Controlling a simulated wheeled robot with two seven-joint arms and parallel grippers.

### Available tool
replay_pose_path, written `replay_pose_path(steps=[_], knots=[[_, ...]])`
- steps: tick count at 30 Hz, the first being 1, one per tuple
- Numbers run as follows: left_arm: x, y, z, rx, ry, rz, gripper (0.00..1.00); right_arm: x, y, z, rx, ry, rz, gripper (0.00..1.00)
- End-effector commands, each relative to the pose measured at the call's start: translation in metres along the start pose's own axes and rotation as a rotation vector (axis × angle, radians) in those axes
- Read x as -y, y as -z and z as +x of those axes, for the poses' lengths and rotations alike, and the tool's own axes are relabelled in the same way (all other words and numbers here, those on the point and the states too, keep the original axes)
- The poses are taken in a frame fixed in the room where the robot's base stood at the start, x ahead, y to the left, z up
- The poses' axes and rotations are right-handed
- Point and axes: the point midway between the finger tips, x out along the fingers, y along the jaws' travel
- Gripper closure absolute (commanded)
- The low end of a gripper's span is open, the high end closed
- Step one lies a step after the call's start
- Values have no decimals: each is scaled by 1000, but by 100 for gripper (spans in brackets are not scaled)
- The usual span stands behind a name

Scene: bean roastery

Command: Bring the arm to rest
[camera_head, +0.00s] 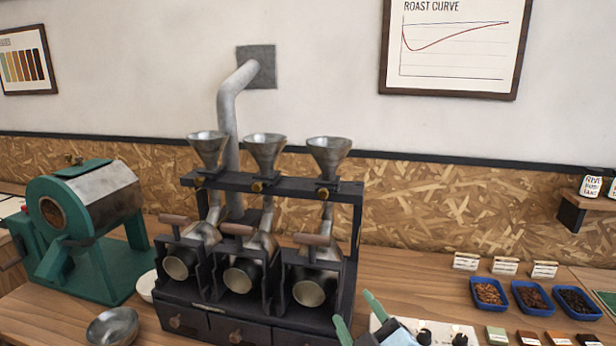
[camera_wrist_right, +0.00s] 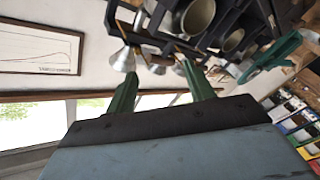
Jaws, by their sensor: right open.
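My right gripper (camera_head: 353,306) is at the bottom of the head view, just right of the black three-drum sample roaster (camera_head: 200,310). Its two green fingers stand apart with nothing between them. In the right wrist view the fingers of the right gripper (camera_wrist_right: 159,70) also show open and empty. The roaster is upside down beyond them there. Most of the right arm is outside the head view. My left gripper is not in view.
A green drum roaster (camera_head: 95,265) and a metal bowl (camera_head: 112,326) stand on the left. Blue bean trays (camera_head: 531,298) and colour sample blocks (camera_head: 528,338) lie on the right. A pale tray (camera_head: 462,329) with dark-topped items is right of my gripper. Bare counter (camera_head: 410,289) lies behind it.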

Motion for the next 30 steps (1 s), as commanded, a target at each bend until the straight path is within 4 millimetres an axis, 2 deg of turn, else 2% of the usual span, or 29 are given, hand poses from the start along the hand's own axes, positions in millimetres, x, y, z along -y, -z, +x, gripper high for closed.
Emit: replay_pose_path(steps=[1,3,6,9,15,21,23,25,30], knots=[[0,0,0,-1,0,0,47,2,-27,-19,129,9,82,47],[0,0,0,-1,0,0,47,6,-64,-48,315,29,190,47],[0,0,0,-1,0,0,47,19,-108,-98,565,75,325,47],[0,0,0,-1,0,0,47,32,-134,-145,763,126,424,47],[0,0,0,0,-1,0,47,52,-156,-223,1042,222,551,47],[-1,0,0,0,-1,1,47,65,-160,-290,1257,314,635,47],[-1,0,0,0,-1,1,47,68,-158,-310,1317,343,657,47],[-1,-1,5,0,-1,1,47,82,-176,-302,1315,344,651,47],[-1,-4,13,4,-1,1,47,111,-213,-297,1328,352,645,47]])
